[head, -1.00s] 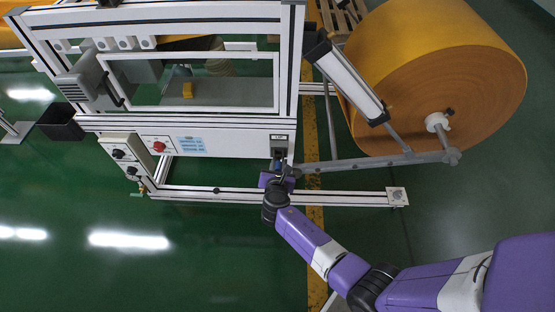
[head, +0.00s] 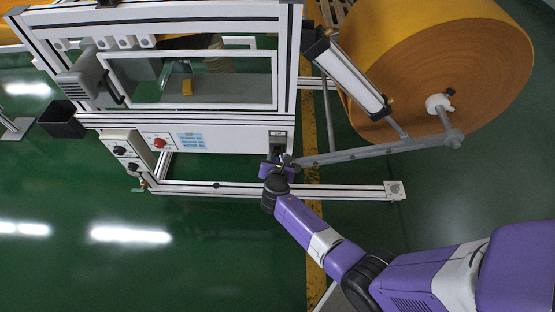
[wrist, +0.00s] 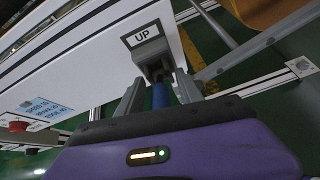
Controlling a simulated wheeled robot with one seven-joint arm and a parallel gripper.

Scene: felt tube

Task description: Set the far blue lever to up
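The blue lever (wrist: 159,96) shows in the wrist view, sticking out of a grey bracket (wrist: 152,62) toward my gripper. A white "UP" plate (wrist: 142,36) is fixed beside the bracket. My gripper (wrist: 160,92) has one finger on each side of the lever, with a narrow gap visible on both sides, so it looks open around it. The lever's lower end is hidden behind my purple gripper body. In the head view, my gripper (head: 279,161) is at the lower right corner of the machine's white panel, just below the lever's plate (head: 277,138), and covers most of the lever.
A large orange felt roll (head: 440,75) hangs on a grey swing arm (head: 375,150) to the right of my gripper. The white machine frame (head: 285,80) stands behind. A low rail (head: 330,190) runs below. Green floor in front is clear.

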